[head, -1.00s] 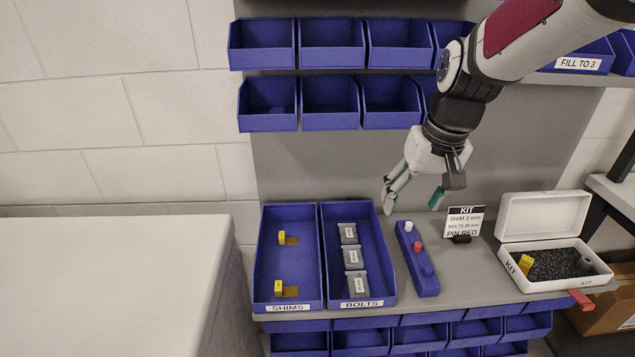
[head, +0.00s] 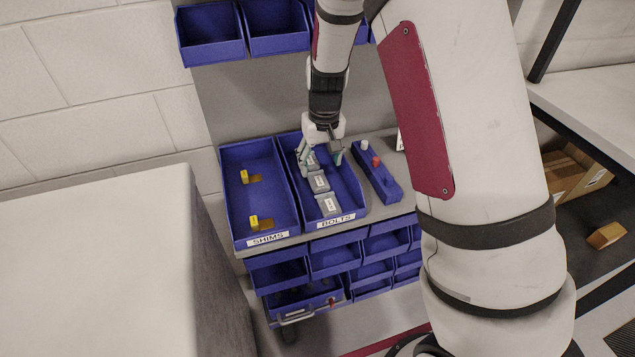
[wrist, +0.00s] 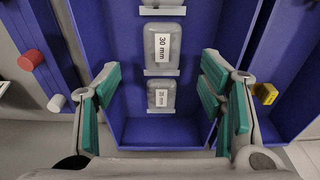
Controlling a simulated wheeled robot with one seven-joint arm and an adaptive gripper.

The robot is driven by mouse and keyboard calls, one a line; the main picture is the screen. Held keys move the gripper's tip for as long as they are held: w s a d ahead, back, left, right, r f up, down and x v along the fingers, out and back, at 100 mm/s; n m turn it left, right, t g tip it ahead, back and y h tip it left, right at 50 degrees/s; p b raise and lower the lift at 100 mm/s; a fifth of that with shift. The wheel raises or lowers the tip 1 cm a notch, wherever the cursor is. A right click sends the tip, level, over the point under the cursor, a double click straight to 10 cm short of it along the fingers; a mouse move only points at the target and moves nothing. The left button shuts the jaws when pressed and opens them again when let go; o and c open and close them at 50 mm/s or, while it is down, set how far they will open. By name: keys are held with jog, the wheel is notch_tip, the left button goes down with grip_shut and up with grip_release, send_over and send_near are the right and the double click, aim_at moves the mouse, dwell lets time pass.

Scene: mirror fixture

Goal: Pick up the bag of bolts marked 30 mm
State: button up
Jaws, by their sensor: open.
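The blue BOLTS bin (head: 346,190) holds a row of three grey bags with white labels. In the wrist view the middle bag (wrist: 163,45) has a label reading 30 mm; it also shows in the head view (head: 318,182). The rear bag (wrist: 161,97) has a smaller label that I cannot read surely. The front bag (head: 328,204) is cut off at the wrist view's top edge. My gripper (head: 321,161) is open and empty over the rear part of the bin. In the wrist view its teal-padded fingers (wrist: 160,85) stand either side of the bag row.
The blue SHIMS bin (head: 265,215) with yellow pieces adjoins on the left. A blue pin holder (head: 378,178) with a white and a red pin stands close on the right. Bin walls flank the fingers. A pale worktop (head: 110,260) lies at front left. My arm hides the kit area.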

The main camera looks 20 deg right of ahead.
aim_at(319, 179)
jog(key=shift+w+a+f, duration=0.1)
jog(key=shift+w+f, duration=0.05)
jog(key=shift+f, duration=1.4)
jog(key=shift+w+a+f, duration=0.1)
jog(key=shift+w+f, duration=0.05)
jog(key=shift+f, duration=1.35)
jog(key=shift+d, duration=0.1)
jog(key=c, duration=1.3)
